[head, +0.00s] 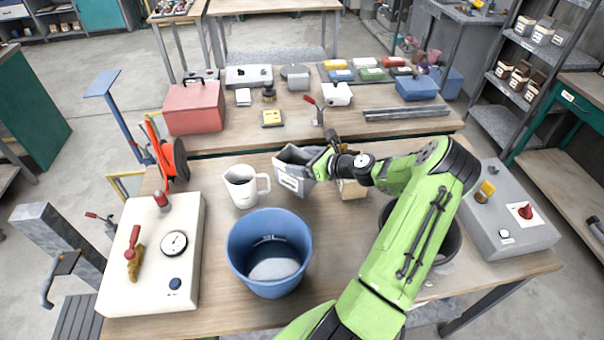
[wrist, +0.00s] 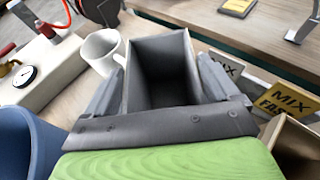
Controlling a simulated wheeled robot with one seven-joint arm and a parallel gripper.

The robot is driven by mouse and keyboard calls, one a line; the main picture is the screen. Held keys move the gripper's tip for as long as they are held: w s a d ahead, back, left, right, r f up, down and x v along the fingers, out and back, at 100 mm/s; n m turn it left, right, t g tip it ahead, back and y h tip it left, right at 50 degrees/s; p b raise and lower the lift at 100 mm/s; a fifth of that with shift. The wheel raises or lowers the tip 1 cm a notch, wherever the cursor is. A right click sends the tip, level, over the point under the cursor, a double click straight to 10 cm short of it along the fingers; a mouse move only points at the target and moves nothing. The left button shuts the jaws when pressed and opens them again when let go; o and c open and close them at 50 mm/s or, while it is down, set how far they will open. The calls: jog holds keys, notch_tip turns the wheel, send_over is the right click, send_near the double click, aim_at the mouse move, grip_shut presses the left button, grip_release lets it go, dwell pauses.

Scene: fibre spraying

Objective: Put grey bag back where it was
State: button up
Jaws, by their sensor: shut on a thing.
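The grey bag (head: 292,181) is an open-topped grey container with a white label, near the middle of the front table in the head view. In the wrist view the grey bag (wrist: 163,60) stands between my gripper's fingers, its inside dark and seemingly empty. My gripper (head: 322,164) is shut on it from the right side; the fingers also show in the wrist view (wrist: 160,92). I cannot tell whether the bag's base touches the table. A tan bag (head: 352,189) is partly hidden behind my arm; its label in the wrist view (wrist: 286,102) reads "MIX FAST".
A white jug (head: 243,186) stands just left of the grey bag. A blue bucket (head: 268,252) is in front, and a dark bucket (head: 447,240) is partly behind my arm. A cream machine (head: 150,255) is at left, a grey box (head: 508,215) at right.

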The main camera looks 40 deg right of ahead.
jog(key=shift+f, duration=2.3)
